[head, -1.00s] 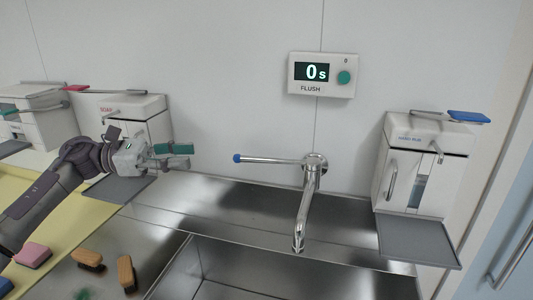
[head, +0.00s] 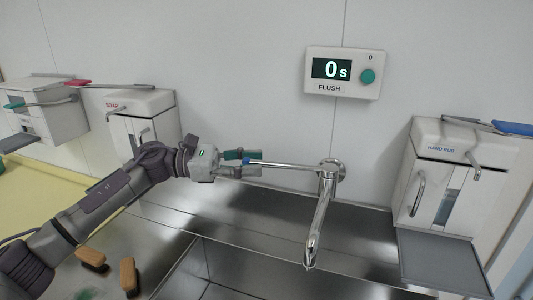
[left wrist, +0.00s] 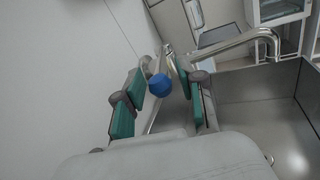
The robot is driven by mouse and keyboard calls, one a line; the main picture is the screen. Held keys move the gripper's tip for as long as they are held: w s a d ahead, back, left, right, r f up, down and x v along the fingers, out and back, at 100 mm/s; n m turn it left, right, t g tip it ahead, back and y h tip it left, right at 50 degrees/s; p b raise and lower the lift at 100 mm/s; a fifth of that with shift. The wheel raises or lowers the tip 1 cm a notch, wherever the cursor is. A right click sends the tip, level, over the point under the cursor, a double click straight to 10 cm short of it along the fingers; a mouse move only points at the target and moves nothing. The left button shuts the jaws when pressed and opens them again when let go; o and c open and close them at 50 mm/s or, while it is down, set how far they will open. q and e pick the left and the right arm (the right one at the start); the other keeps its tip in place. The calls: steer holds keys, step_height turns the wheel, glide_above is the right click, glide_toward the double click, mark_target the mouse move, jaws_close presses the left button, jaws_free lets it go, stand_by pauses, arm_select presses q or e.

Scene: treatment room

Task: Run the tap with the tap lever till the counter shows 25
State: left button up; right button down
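The tap (head: 320,215) is chrome and stands on the wall over the steel sink. Its lever (head: 285,165) points left and ends in a blue knob, which shows clearly in the left wrist view (left wrist: 160,85). My left gripper (head: 250,163) is at the lever's end; its green-padded fingers (left wrist: 156,92) are apart, with the blue knob between them and a gap visible on both sides. The counter (head: 343,72) on the wall is marked FLUSH and reads 0 s, with a green button at its right. My right gripper is not in view.
A soap dispenser (head: 143,117) is on the wall behind my left arm. A hand rub dispenser (head: 442,185) with a grey tray (head: 440,262) is right of the tap. Brushes (head: 128,276) lie left of the sink basin (head: 265,262).

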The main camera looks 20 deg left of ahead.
mark_target(266, 163)
arm_select(q)
steer(key=shift+p+x, duration=0.5)
steer(key=shift+x, duration=1.2)
jaws_close()
